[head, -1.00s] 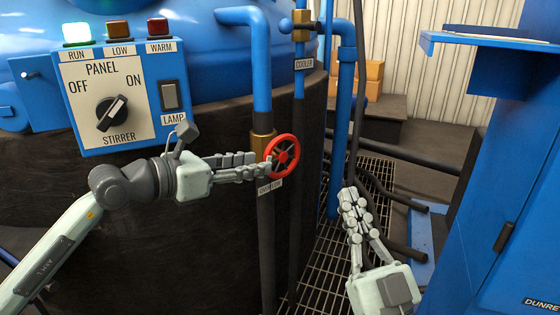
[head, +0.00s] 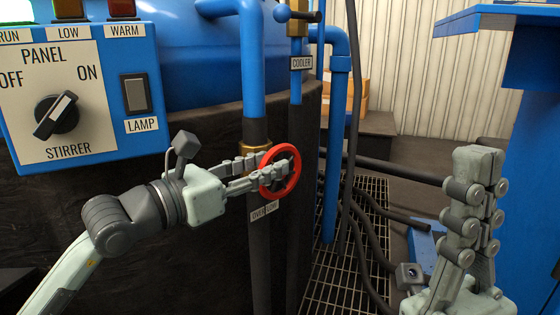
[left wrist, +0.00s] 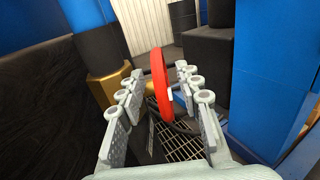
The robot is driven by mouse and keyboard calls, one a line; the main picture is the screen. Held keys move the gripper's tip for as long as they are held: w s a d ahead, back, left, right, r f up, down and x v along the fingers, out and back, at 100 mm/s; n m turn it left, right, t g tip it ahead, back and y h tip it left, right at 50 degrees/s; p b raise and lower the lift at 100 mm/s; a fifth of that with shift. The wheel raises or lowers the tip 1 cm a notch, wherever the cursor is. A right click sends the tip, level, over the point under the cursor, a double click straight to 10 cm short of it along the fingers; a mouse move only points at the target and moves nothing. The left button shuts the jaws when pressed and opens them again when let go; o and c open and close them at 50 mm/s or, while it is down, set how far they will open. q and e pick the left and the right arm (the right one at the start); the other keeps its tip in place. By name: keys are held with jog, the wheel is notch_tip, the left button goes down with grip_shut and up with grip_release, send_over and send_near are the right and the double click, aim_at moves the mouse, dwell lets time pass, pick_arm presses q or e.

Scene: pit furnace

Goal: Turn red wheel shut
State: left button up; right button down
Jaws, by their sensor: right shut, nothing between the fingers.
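In the left wrist view the wheel (left wrist: 160,88) stands nearly edge-on between the spread fingers of the left gripper (left wrist: 158,82), with a visible gap on each side. Contact with the hub or spokes is hard to tell. My right gripper (head: 478,165) is shut and empty, pointing up at the right.
The panel (head: 75,150) with the STIRRER knob and LAMP switch is at left, above my left arm. The COOLER pipe (head: 296,85) runs just behind the wheel. Another blue pipe (head: 334,150) and dark hoses stand right of it, over a floor grating (head: 345,270). A blue cabinet (head: 535,150) is far right.

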aim_at(298, 153)
pick_arm(q)
jog(key=shift+x, duration=1.85)
grip_shut()
